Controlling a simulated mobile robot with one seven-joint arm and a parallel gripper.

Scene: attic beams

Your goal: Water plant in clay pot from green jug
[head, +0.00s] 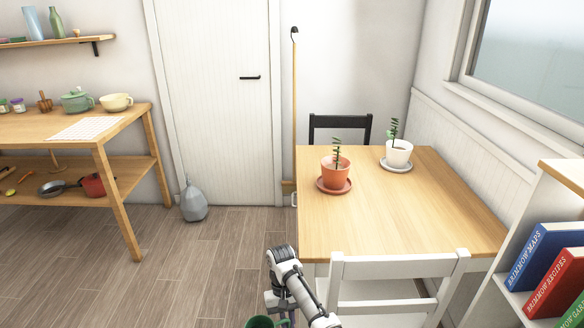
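The plant in the clay pot (335,176) stands upright on a terracotta saucer (321,187) near the left edge of the wooden table. The green jug (260,322) shows only as a rim and dark opening, cut off by the bottom edge of the head view. My gripper (280,312) is right beside the jug, low in front of the table's near left corner. Its fingers are mostly hidden or out of frame, so I cannot tell whether they are closed on the jug.
A second plant in a white pot (398,154) stands behind right on the table (420,205). A white chair (395,268) is at the near side, a black chair (340,124) at the far side. A grey-blue jug (193,203) stands on the floor. The tabletop's near half is clear.

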